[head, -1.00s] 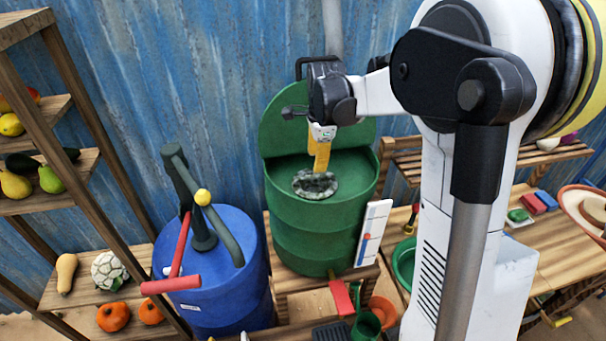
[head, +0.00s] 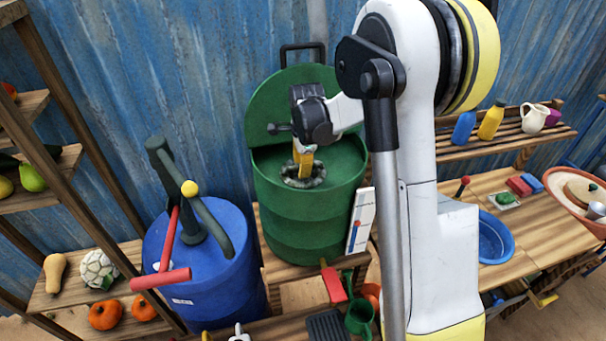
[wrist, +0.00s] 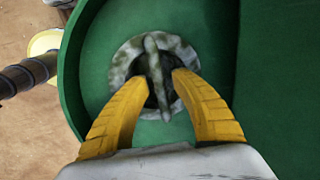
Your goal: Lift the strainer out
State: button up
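The strainer, a mottled grey-green ring with a bar handle across it, sits in the top of a green drum (head: 310,220). It shows in the head view (head: 318,181) and in the wrist view (wrist: 125,62). My gripper (head: 302,172) points down at it with yellow fingers. In the wrist view my gripper (wrist: 158,80) is open, one finger on each side of the bar. Gaps show between the bar and both fingertips. The fingertips look low over the ring's dark middle; their exact depth is unclear.
The drum's raised green lid (head: 280,100) stands behind my gripper. A blue barrel (head: 200,275) with a lever pump (head: 200,215) is close on the left. A white gauge board (head: 360,220) stands at the drum's right. A shelf with produce is at far left.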

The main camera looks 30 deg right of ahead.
grip_shut()
jog(key=shift+r, duration=0.1)
